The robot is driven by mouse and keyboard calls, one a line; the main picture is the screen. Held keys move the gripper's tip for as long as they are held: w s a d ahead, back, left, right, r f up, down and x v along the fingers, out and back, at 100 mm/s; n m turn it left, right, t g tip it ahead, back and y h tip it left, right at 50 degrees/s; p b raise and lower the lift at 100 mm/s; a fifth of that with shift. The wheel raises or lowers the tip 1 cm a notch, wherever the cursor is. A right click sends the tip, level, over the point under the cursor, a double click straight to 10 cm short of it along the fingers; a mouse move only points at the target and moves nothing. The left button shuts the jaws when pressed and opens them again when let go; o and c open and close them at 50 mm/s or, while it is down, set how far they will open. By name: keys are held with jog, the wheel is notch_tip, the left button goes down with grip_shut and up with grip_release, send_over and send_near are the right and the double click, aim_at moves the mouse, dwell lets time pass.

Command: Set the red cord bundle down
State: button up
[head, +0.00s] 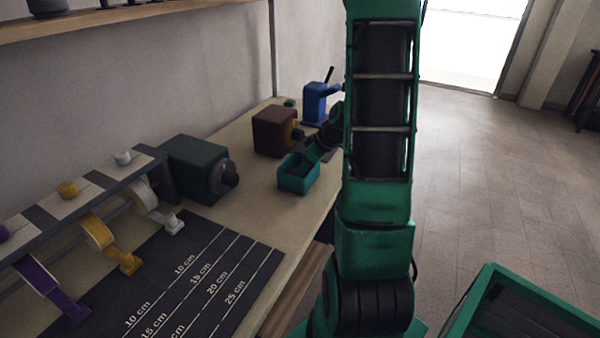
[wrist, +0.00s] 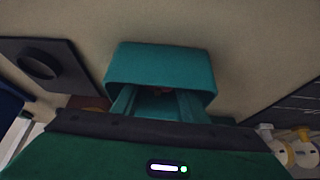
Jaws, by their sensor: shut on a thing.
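A small teal open box (head: 292,183) stands near the front edge of the bench. My gripper (head: 307,160) reaches down into it from above right. The box also shows in the wrist view (wrist: 160,62), with the fingers of my gripper (wrist: 158,102) inside its rim. A small dark reddish patch, which fits the red cord bundle (wrist: 163,90), shows between the fingers. My gripper is shut on it. Most of the bundle is hidden by the box and the fingers, and I cannot tell whether it touches the box floor.
A dark green machine (head: 195,168), a brown machine (head: 274,132) and a blue device (head: 316,103) stand along the bench (head: 252,222). A dark measuring mat (head: 190,275) and a rack of ribbon spools (head: 95,205) lie to the left. A larger green crate (head: 520,305) is at lower right.

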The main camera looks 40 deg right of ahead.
jog(key=o, duration=1.1)
jog(key=shift+o, duration=0.2)
jog(key=v, duration=1.1)
jog(key=s+a+r+m+g, duration=0.1)
jog(key=s+a+m+g, duration=0.2)
jog(key=s+a, duration=0.5)
jog(key=s+a+r+m+g+h, duration=0.1)
jog(key=s+a+r+m+g, duration=0.1)
jog(key=s+a+m, duration=0.4)
jog(key=s+a+g, duration=0.1)
jog(key=s+a, duration=0.2)
jog(key=s, duration=0.2)
jog(key=shift+s+r+m+h, duration=0.3)
